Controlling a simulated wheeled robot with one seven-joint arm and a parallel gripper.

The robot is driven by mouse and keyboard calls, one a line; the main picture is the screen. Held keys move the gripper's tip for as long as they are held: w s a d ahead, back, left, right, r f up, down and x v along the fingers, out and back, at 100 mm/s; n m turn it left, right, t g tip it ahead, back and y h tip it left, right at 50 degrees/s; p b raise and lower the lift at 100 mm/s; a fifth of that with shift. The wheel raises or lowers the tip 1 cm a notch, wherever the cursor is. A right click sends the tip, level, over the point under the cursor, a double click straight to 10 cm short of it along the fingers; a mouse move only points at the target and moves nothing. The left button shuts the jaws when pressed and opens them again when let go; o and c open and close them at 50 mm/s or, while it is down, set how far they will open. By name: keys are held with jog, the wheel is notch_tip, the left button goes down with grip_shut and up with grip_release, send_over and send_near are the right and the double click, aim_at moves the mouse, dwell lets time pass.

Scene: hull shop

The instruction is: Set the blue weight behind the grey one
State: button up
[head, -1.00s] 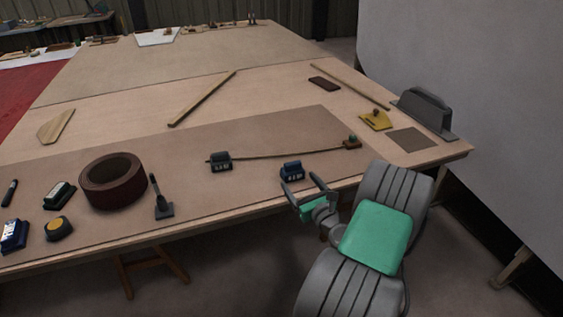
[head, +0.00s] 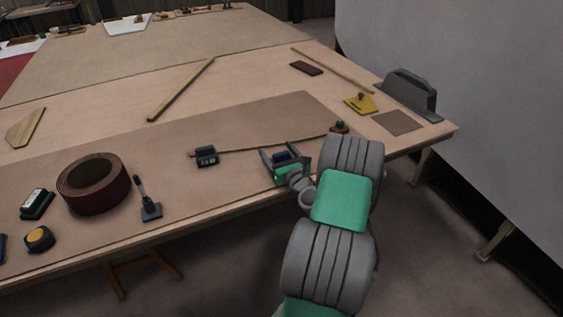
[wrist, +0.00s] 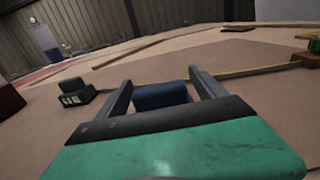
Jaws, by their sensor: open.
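The blue weight (head: 282,157) stands on the brown mat near the table's front edge. In the wrist view the blue weight (wrist: 160,95) sits between my two open fingers, its lower part hidden by the gripper body. My gripper (head: 281,156) is open around it; I cannot tell whether either finger touches it. The gripper (wrist: 163,93) fills the lower middle of the wrist view. The grey weight (head: 206,156) stands on the mat to the left of my gripper, and it also shows at the left of the wrist view (wrist: 75,92).
The mat behind the strip is clear.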

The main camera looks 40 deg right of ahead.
jog(key=shift+s, duration=0.1)
jog(key=shift+c, duration=0.4)
grip_shut()
jog(key=shift+r, duration=0.15)
dwell(0.4)
